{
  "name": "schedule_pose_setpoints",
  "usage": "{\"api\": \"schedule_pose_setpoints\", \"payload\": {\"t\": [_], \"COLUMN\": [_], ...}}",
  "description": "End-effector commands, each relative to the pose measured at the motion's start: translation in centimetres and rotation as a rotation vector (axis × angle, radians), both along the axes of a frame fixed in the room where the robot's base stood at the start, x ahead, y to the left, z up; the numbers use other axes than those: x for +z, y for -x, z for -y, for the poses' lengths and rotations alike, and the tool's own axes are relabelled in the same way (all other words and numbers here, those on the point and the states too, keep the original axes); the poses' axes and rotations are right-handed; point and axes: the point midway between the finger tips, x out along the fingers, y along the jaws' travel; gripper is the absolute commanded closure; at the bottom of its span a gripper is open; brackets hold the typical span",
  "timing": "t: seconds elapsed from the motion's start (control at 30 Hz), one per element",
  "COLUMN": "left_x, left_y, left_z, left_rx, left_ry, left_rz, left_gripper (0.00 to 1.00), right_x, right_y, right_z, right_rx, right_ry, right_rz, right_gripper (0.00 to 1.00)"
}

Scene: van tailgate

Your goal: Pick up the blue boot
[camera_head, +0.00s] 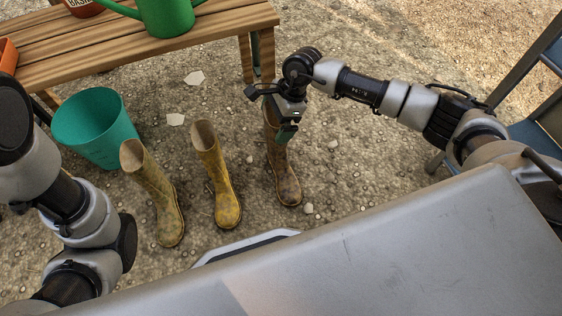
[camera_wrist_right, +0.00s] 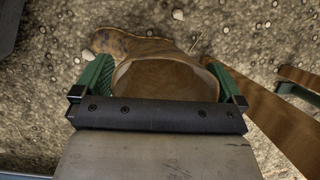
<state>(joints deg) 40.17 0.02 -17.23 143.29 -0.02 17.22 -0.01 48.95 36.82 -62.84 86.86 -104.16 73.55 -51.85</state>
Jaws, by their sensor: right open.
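No boot in view looks blue. A brown, muddy boot (camera_head: 283,178) stands upright on the gravel, its top partly hidden by my right gripper (camera_head: 285,122). In the right wrist view, the open green fingers of this gripper (camera_wrist_right: 162,84) lie on either side of the brown boot's shaft (camera_wrist_right: 135,44), around its top opening. Whether they touch it, I cannot tell. Two yellowish boots stand to the left: a nearer-middle one (camera_head: 217,175) and a farther-left one (camera_head: 158,195). My left arm shows at the left, but its gripper is out of view.
A wooden bench (camera_head: 90,50) at the back left carries a green watering can (camera_head: 166,15) and orange pots. A teal bucket (camera_head: 98,128) stands before it. A blue chair (camera_head: 540,140) is at the right. A grey surface (camera_head: 400,250) fills the foreground.

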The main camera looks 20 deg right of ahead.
Motion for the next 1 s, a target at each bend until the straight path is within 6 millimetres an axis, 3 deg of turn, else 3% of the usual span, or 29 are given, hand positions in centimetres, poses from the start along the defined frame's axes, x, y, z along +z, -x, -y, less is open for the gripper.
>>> {"api": "schedule_pose_setpoints", "payload": {"t": [0.13, 0.5, 0.8, 1.0], "left_x": [0.1, 0.1, 0.3, 1.6], "left_y": [0.0, 0.0, -0.1, -0.1], "left_z": [0.0, 0.0, 0.0, 0.0], "left_rx": [0.000, 0.000, 0.000, 0.001], "left_ry": [0.000, 0.000, 0.000, -0.001], "left_rz": [0.000, -0.001, -0.002, -0.003], "left_gripper": [0.57, 0.57, 0.57, 0.57], "right_x": [0.1, 0.1, 0.4, 1.8], "right_y": [0.0, 0.0, 0.0, 0.0], "right_z": [0.0, 0.0, 0.0, 0.0], "right_rx": [0.000, 0.000, 0.000, -0.001], "right_ry": [0.000, 0.000, -0.001, -0.001], "right_rz": [0.000, 0.000, 0.001, 0.002], "right_gripper": [0.00, 0.57, 0.58, 0.58]}}
